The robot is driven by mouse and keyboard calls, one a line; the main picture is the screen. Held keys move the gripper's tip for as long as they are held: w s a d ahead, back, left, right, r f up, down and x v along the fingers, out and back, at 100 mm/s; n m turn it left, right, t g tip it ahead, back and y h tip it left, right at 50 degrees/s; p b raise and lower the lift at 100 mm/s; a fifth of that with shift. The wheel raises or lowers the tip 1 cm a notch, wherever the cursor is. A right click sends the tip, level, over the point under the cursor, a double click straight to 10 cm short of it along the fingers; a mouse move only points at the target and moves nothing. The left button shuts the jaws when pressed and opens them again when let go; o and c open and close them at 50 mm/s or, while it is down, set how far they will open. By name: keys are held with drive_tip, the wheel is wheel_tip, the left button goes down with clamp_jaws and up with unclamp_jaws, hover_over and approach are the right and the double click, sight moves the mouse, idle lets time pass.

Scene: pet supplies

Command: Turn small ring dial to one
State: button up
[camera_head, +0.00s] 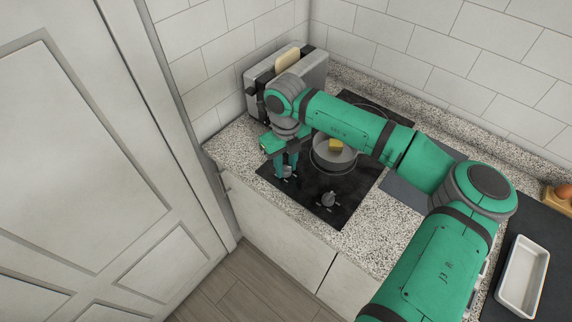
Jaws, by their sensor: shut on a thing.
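A black cooktop (310,203) is set in the speckled counter, with two knobs near its front edge. My gripper (287,171) points down at the left part of the cooktop, its fingers shut on the left dial (288,172). The fingers partly hide this dial, and its setting cannot be read. The other dial (328,198) stands free to the right, apart from my gripper. A pan (322,160) with a yellow piece (336,145) in it sits on the cooktop behind my gripper, partly under my arm.
A toaster (262,75) with bread stands at the back left corner, close behind my wrist. A white dish (522,275) lies on a dark surface at the right. A tall white door (75,170) stands at the left. The counter's front strip is clear.

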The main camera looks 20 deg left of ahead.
sight(286, 166)
drive_tip(key=shift+w+a+r+m, duration=0.1)
drive_tip(key=shift+a+m, duration=0.05)
drive_tip(key=shift+m, duration=0.55)
drive_tip(key=o, duration=1.1)
drive_tip(key=shift+c, duration=0.2)
wheel_tip(286, 166, up, 11)
drive_tip(key=shift+f, duration=0.2)
